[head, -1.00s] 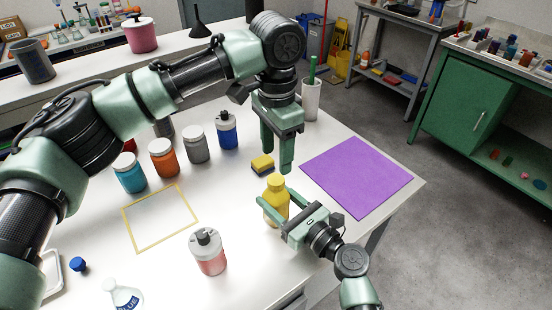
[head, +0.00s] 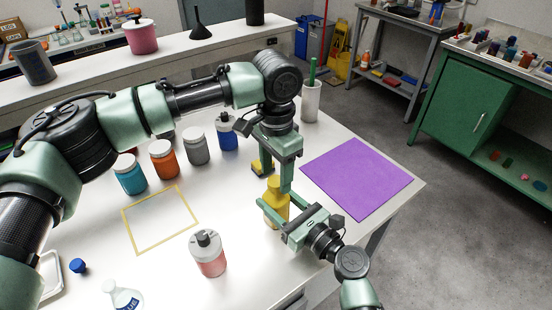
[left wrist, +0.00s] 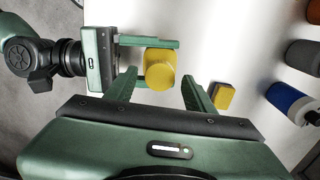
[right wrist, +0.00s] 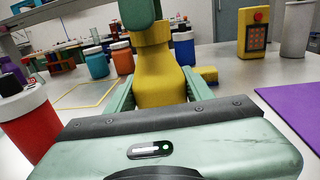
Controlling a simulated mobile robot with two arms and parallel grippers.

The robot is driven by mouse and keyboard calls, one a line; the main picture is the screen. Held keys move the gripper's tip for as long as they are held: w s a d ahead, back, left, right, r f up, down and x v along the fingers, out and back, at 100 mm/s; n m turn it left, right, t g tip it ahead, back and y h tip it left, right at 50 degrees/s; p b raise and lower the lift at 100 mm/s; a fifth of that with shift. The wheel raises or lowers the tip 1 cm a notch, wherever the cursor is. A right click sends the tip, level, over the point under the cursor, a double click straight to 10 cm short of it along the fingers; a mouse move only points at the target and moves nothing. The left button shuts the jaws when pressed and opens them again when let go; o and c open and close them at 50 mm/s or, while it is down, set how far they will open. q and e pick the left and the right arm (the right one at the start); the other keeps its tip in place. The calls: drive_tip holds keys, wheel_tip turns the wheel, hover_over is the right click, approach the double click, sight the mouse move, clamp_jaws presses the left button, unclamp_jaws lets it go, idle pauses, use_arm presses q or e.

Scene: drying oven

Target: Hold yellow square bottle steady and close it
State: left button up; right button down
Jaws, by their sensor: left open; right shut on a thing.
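The yellow square bottle (head: 276,207) stands upright near the table's right edge, with a yellow top. My right gripper (head: 273,203) is shut on its body from the front right; the right wrist view shows the bottle (right wrist: 160,80) between the fingers. My left gripper (head: 279,178) points down over the bottle's top and is open. In the left wrist view, the bottle's yellow top (left wrist: 160,72) lies between the spread left fingers, apart from them. A left finger partly hides the top in the head and right wrist views, so I cannot tell how the cap sits.
A yellow and blue sponge (head: 262,167) lies just behind the bottle. A purple mat (head: 358,178) lies to its right. Several capped jars, including an orange jar (head: 164,162), stand in a row behind a yellow-outlined square (head: 160,217).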

use_arm(q)
drive_tip(key=shift+f, duration=0.65)
clamp_jaws()
drive_tip(key=shift+o, duration=0.6)
unclamp_jaws()
